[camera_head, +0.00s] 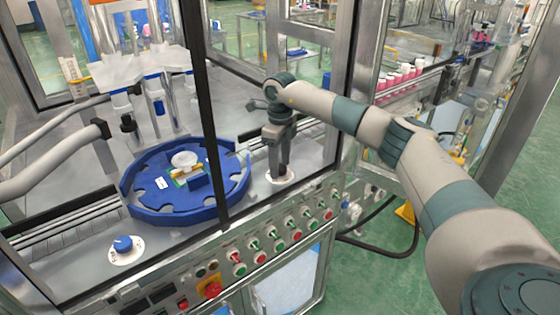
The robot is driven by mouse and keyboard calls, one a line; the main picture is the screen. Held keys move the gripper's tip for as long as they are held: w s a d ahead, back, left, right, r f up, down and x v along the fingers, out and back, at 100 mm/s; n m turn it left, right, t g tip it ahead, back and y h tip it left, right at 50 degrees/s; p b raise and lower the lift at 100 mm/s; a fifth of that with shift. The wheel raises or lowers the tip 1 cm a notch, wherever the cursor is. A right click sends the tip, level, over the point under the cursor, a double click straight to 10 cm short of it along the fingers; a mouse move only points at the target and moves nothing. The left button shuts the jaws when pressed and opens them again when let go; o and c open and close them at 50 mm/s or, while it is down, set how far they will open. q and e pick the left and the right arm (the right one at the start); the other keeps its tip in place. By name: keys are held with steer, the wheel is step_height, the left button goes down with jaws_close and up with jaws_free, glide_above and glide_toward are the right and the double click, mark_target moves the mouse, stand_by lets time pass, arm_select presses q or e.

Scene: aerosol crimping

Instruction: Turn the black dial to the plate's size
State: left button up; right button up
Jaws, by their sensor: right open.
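My right gripper (281,168) reaches in from the right and points down, open, over a white round dial face (288,181) on the machine's grey deck. Its fingers are at the middle of that face. The black dial cannot be told apart from the dark fingers there. A second dial, with a blue knob (123,244) on a white face, sits at the front left of the deck. A small white round piece (185,159) sits in the blue turntable (147,212); I cannot tell if it is the plate. My left gripper is not in view.
A dark upright post (205,120) stands between the turntable and my right gripper. A front panel with red and green buttons (239,270) lies below the deck. A metal frame post (345,90) stands close to my right forearm. Pink-and-white cans (392,82) stand behind.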

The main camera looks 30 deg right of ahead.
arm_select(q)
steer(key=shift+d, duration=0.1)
arm_select(e)
steer(key=shift+c, duration=0.6)
steer(key=c, duration=0.9)
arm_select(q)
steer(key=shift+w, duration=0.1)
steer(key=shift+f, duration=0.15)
arm_select(e)
steer(key=shift+m, duration=0.4)
steer(key=m+b, duration=0.1)
steer(key=m, duration=0.6)
steer(key=shift+m+b, duration=0.3)
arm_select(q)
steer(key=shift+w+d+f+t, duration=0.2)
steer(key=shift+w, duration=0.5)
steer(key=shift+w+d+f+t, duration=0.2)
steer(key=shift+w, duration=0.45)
arm_select(e)
steer(key=shift+r+m, duration=0.1)
steer(key=shift+m, duration=0.7)
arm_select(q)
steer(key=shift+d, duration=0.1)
arm_select(e)
steer(key=shift+w, duration=0.1)
